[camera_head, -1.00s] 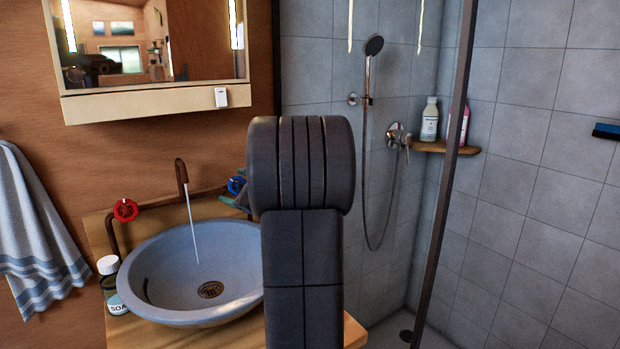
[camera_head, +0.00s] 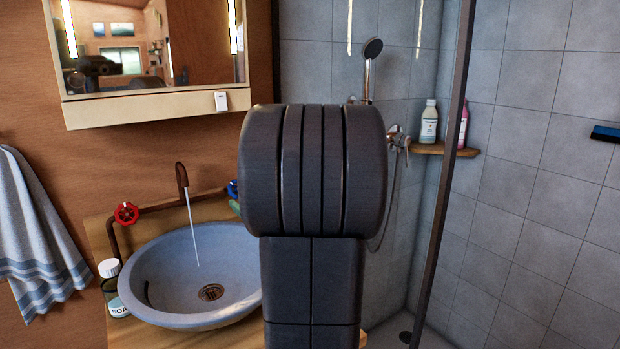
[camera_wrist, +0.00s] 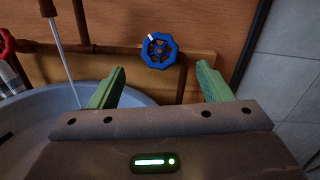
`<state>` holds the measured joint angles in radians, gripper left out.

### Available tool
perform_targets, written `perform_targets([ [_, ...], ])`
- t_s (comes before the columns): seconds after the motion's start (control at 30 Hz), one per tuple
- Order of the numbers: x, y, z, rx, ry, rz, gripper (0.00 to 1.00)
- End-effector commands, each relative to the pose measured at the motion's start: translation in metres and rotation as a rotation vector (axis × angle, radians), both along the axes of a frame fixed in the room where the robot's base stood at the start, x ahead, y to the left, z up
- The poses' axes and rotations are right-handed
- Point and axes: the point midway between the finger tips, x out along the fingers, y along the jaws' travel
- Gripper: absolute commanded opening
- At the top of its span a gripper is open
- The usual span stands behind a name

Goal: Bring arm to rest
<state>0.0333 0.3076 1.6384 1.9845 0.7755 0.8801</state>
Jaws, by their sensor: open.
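My gripper (camera_wrist: 160,88) shows in the wrist view with its two green fingers spread apart and nothing between them. A blue valve handle (camera_wrist: 159,50) is beyond the fingers, apart from them, on a pipe against the wooden wall. In the head view my arm stands in the middle and hides my gripper almost wholly. Only a sliver of the blue valve handle (camera_head: 233,189) shows at the arm's left edge.
A grey basin (camera_head: 165,285) stands on a wooden counter, with water running from the tap (camera_head: 182,178). A red valve handle (camera_head: 126,214) and a soap bottle (camera_head: 112,287) are at its left. A mirror cabinet (camera_head: 155,105) hangs above. The shower's frame post (camera_head: 445,175) is at right.

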Motion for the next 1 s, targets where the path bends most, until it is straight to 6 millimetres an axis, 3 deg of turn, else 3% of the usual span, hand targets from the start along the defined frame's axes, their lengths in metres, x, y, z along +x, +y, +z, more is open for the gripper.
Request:
perform_targets([
  [0.3, -0.036, -0.029, 0.001, -0.001, -0.001, -0.002, 0.72],
  [1.0, -0.051, -0.031, 0.008, -0.037, -0.023, 0.009, 0.72],
])
